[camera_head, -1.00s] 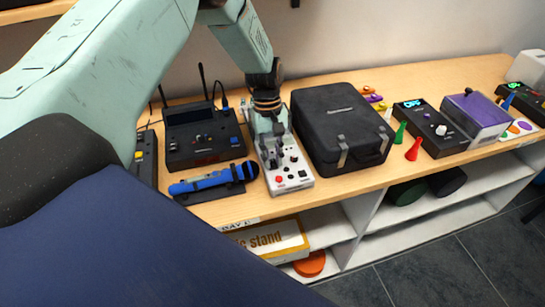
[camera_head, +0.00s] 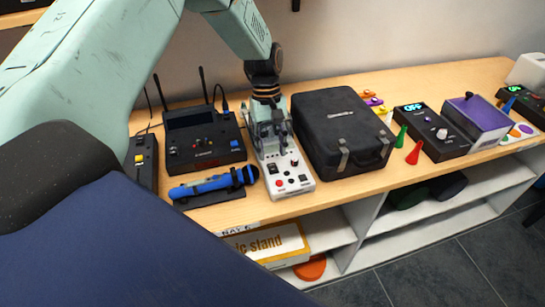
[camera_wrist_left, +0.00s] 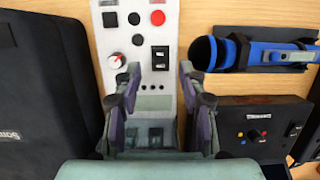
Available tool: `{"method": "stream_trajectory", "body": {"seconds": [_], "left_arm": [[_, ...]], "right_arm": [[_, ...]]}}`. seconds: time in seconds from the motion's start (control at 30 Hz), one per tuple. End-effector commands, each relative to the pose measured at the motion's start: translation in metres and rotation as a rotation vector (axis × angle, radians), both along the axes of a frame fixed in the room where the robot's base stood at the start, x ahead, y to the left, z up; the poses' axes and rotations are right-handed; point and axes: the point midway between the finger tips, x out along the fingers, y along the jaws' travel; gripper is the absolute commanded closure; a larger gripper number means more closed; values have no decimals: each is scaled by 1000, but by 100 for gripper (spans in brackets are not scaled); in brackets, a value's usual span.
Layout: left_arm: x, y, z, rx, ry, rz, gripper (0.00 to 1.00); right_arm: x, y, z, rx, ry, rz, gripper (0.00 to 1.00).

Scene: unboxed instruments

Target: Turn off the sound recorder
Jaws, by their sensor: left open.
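A long white device (camera_head: 290,176) with a red button, black buttons and a knob lies on the shelf top; no readable label shows which device is the sound recorder. It also shows in the left wrist view (camera_wrist_left: 137,60), with a red button, black switches and a white knob with a red mark. My left gripper (camera_head: 276,146) is over the rear part of this device. My right gripper is not in view.
A black case (camera_head: 341,125) stands close to the right. A black box with antennas (camera_head: 203,146) and a blue microphone (camera_head: 213,183) on a stand are to the left.

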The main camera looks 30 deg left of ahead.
Motion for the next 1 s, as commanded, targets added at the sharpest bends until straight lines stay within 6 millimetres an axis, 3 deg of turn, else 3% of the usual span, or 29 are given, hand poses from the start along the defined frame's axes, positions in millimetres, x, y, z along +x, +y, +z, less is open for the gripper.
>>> {"method": "stream_trajectory", "body": {"seconds": [0.2, 0.4, 1.0], "left_arm": [[9, 9, 45, 0, -5, 1, 58], [12, 15, 70, 0, -1, 1, 58], [13, 16, 78, 0, 0, 0, 58]], "right_arm": [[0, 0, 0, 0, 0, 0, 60], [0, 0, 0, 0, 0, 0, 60], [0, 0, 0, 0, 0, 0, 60]]}}
